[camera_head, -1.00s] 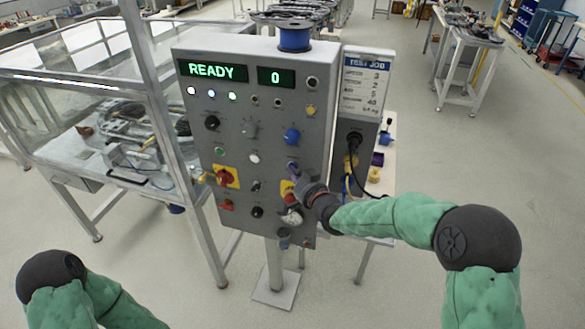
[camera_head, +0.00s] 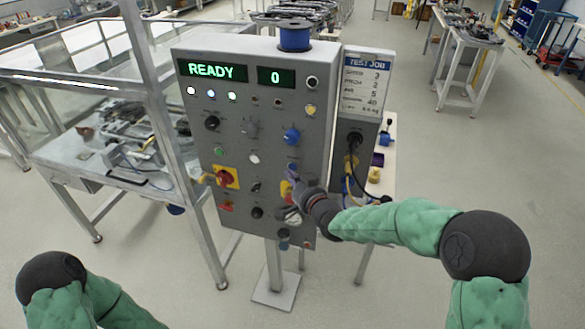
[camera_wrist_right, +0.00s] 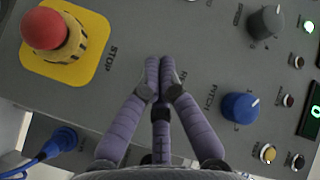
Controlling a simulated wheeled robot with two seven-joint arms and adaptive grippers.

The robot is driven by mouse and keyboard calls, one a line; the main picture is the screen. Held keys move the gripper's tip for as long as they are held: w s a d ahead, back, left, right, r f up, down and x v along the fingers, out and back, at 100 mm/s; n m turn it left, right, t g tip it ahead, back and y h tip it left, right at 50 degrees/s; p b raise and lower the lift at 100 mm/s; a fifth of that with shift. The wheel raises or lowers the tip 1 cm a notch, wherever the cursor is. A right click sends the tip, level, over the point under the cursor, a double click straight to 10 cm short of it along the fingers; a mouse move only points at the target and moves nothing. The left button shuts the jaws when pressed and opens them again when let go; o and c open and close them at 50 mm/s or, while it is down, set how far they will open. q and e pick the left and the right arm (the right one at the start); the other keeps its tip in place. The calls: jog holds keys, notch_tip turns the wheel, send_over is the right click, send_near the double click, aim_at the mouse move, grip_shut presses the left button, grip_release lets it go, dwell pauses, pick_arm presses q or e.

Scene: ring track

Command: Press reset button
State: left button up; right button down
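The grey control panel (camera_head: 232,112) stands upright on a post, its displays reading READY and 0. My right gripper (camera_head: 292,173) is at the lower right of the panel face. In the right wrist view its fingers (camera_wrist_right: 158,72) are pressed together and hold nothing. The fingertips lie over the panel between the red stop button (camera_wrist_right: 45,28) on its yellow plate and the blue pitch knob (camera_wrist_right: 240,108). A label beside the fingertips is partly covered. I cannot make out the reset button; the fingers may hide it. Contact with the panel cannot be told. My left gripper is out of view.
A job card (camera_head: 365,85) and a socket with a black cable (camera_head: 355,138) are on the panel's right side. A blue spool (camera_head: 295,38) sits on top. A metal-framed enclosure (camera_head: 165,120) stands close on the left. The floor to the right is open.

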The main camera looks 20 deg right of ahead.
jog(key=s+a, duration=0.1)
jog(key=s, duration=0.1)
jog(key=s+a, duration=0.1)
jog(key=s, duration=0.1)
jog(key=shift+a, duration=0.35)
dwell(0.7)
jog(key=s+a+f+g, duration=0.1)
jog(key=s+f+g, duration=0.2)
jog(key=f, duration=0.5)
jog(key=s+a+f+n+g, duration=0.1)
jog(key=s+f+g, duration=0.15)
jog(key=f, duration=0.65)
jog(key=s+a+f+g, duration=0.15)
jog(key=s+f, duration=0.25)
jog(key=f, duration=0.4)
jog(key=s+a+f+n+g, duration=0.1)
jog(key=s+f+g, duration=0.3)
jog(key=s+f, duration=0.3)
jog(key=s+a+f+g, duration=0.2)
jog(key=s+f+g, duration=0.2)
jog(key=s+f, duration=0.4)
jog(key=s, duration=0.4)
jog(key=shift+s+a+n+g+y, duration=0.25)
jog(key=shift+s+n+g+y, duration=0.05)
jog(key=shift+s+n+y, duration=0.1)
